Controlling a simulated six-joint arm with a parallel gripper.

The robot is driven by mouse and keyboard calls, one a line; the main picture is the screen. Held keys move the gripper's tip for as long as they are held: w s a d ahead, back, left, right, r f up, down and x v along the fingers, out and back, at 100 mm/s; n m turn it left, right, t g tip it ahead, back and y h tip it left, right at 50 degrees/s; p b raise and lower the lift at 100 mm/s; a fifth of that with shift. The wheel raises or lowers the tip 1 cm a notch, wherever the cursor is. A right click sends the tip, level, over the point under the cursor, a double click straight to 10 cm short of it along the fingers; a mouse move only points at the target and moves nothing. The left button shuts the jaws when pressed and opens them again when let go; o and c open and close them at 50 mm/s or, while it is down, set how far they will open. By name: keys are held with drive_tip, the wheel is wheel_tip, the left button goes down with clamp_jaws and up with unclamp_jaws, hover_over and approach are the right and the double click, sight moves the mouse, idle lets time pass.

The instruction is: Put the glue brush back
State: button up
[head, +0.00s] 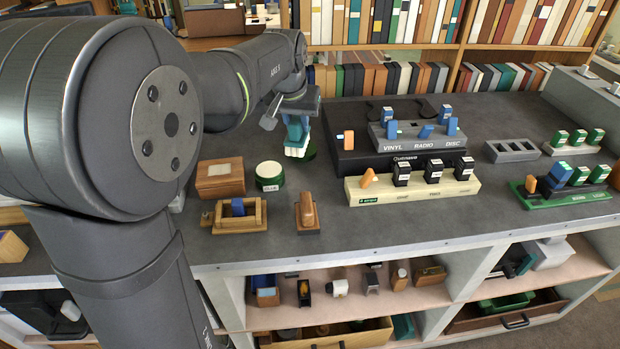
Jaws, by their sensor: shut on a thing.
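My gripper (293,122) is above the back left of the dark worktop, shut on a small teal and pale piece (297,136) that appears to be the glue brush. The piece hangs below the jaws; its shape is too small and partly covered to make out fully. A round green glue pot (269,176) with a pale top and a label on its front stands nearer the front, below and left of the gripper in the picture. A dark green round thing (310,151) shows partly behind the held piece. I cannot tell whether the piece touches it.
A wooden box (220,180), a wooden frame with a blue piece (238,217) and a wooden block on a base (307,213) stand at the front left. A black stepped switch unit (345,157) stands to the right. Bookshelves line the back.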

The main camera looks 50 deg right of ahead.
drive_tip(key=shift+m, duration=0.4)
drive_tip(key=shift+s+d+f, duration=0.4)
drive_tip(key=shift+s+f, duration=0.15)
drive_tip(key=shift+f, duration=1.25)
drive_tip(key=shift+s+d+f, duration=0.35)
drive_tip(key=shift+s+f, duration=0.2)
drive_tip(key=shift+f, duration=1.2)
drive_tip(key=shift+s+d+f, duration=0.4)
drive_tip(key=shift+s+f, duration=0.15)
drive_tip(key=shift+f, duration=1.25)
drive_tip(key=shift+f, duration=0.1)
drive_tip(key=o, duration=0.9)
